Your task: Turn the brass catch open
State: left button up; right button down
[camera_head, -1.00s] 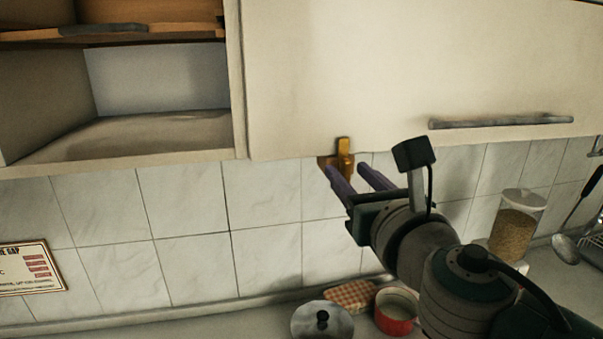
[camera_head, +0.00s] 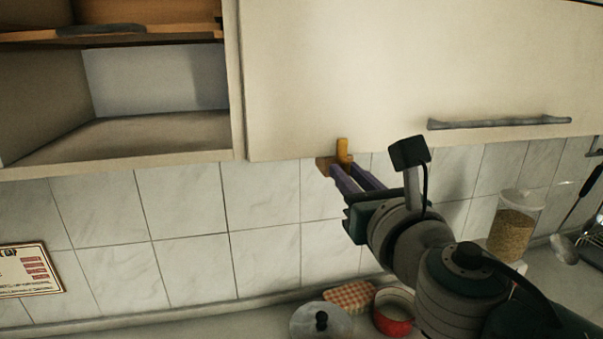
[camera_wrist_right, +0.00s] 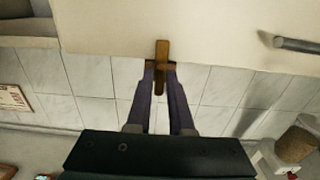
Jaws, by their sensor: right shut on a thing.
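The brass catch (camera_head: 342,149) sits at the lower edge of the closed cabinet door (camera_head: 370,70), with its tongue upright against the door. My right gripper (camera_head: 349,172) reaches up to it from the lower right, its two purple fingers close together on the catch's lower part. In the right wrist view, the catch (camera_wrist_right: 161,66) stands upright between the fingertips (camera_wrist_right: 161,70), which are shut on it. The fingers hide part of the catch's lower end. My left gripper is not in view.
A grey bar handle (camera_head: 500,123) is on the door, to the right. An open shelf (camera_head: 150,135) is at left. Below, on the counter, are a glass lid (camera_head: 320,322), a red pot (camera_head: 393,322) and a grain jar (camera_head: 512,232). White tiles back the space.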

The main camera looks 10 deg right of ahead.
dwell(0.3)
jog(key=shift+m, duration=0.4)
jog(key=shift+d+f+m+b, duration=0.1)
jog(key=shift+m+b, duration=1.15)
jog(key=shift+m, duration=3)
jog(key=shift+d+f+m+b, duration=0.1)
jog(key=shift+m+b, duration=1.15)
jog(key=shift+m, duration=3)
jog(key=c, duration=0.9)
grip_release()
